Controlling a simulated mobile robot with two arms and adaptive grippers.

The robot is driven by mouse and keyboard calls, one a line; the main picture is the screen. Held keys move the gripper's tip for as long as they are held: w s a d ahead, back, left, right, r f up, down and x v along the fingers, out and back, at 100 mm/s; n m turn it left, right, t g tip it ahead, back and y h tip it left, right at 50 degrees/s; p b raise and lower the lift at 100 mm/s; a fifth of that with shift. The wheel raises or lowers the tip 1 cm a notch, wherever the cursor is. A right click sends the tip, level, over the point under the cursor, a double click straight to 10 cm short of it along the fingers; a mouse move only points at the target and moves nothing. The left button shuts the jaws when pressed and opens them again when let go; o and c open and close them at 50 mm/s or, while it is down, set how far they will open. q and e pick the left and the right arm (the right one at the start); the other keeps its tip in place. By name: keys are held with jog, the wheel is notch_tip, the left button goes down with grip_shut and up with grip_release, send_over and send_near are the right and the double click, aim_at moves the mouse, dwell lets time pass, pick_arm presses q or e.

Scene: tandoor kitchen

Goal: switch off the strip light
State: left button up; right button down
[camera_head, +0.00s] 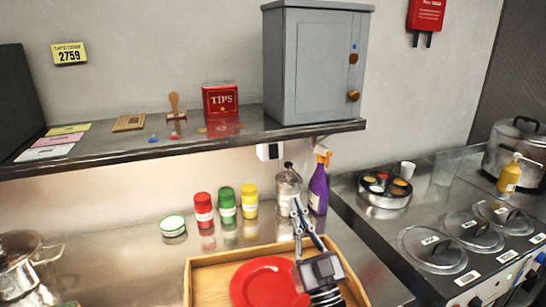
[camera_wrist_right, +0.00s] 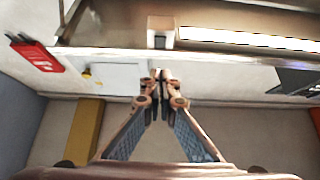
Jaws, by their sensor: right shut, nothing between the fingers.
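The strip light (camera_wrist_right: 250,39) is lit and shows as a bright white bar under the shelf in the right wrist view. A small white switch box (camera_head: 268,151) with a dark front hangs below the shelf's front edge in the head view. The box, with its dark rocker (camera_wrist_right: 160,42), also shows in the right wrist view, just beyond my fingertips. My right gripper (camera_head: 299,207) is shut and empty, below and right of the box, apart from it. Its closed fingers (camera_wrist_right: 160,78) point toward the box in the wrist view. My left gripper is not in view.
The steel shelf (camera_head: 110,153) carries a grey cabinet (camera_head: 310,70) and a red tips tin (camera_head: 221,100). A purple spray bottle (camera_head: 319,190) and a glass jar (camera_head: 288,184) stand close behind my right gripper. A wooden tray (camera_head: 205,268) with a red plate (camera_head: 262,285) lies beneath.

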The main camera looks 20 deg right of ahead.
jog(key=p, duration=0.5)
send_near(274, 152)
notch_tip(274, 152, up, 4)
jog(key=w, duration=0.2)
jog(key=shift+w+f, duration=0.1)
jog(key=shift+w, duration=0.55)
jog(key=shift+w+f, duration=0.15)
jog(key=shift+w, duration=0.55)
